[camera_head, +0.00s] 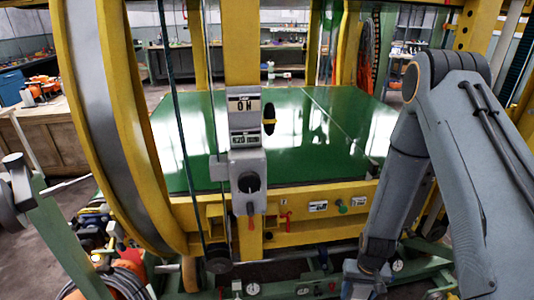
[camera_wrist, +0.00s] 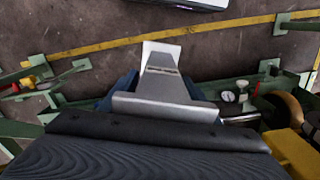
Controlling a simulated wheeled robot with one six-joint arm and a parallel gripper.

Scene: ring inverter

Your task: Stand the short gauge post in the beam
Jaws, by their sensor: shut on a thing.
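My gripper (camera_wrist: 163,85) shows in the wrist view as pale grey jaw plates, pointing away from the camera. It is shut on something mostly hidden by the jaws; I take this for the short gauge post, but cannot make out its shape. In the head view my gripper (camera_head: 362,284) is low at the bottom edge, right of the middle, and partly cut off. The green beam (camera_head: 325,283) runs low across the front of the machine and carries round white gauges (camera_head: 398,265). In the wrist view, green beam parts (camera_wrist: 285,80) lie around the gripper. The post's hole cannot be told.
A big yellow ring frame (camera_head: 125,110) stands at the left. A green table (camera_head: 325,150) with a yellow front rail (camera_head: 310,193) fills the middle. A grey control box (camera_head: 249,180) hangs before it. A wrist-view gauge (camera_wrist: 228,96) and brown roller (camera_wrist: 285,110) lie right of my gripper.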

